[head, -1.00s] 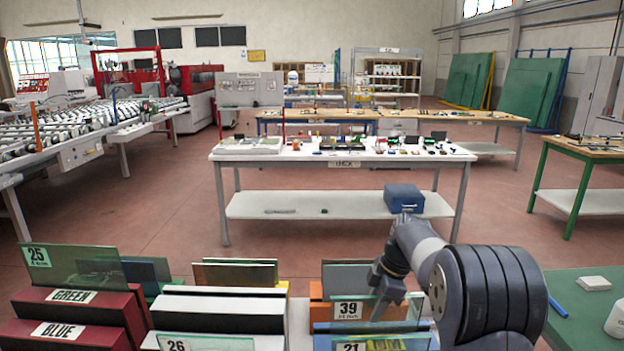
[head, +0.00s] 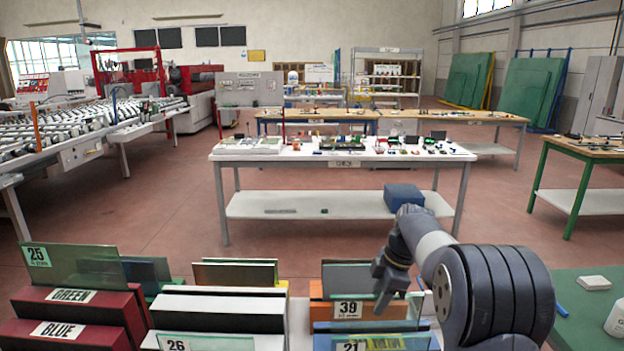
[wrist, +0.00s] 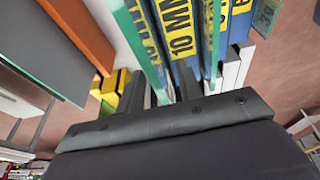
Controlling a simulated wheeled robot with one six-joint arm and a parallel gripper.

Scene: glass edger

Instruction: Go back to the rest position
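A green table (head: 590,335) is at right. A white bench (head: 300,205) stands ahead across open floor.

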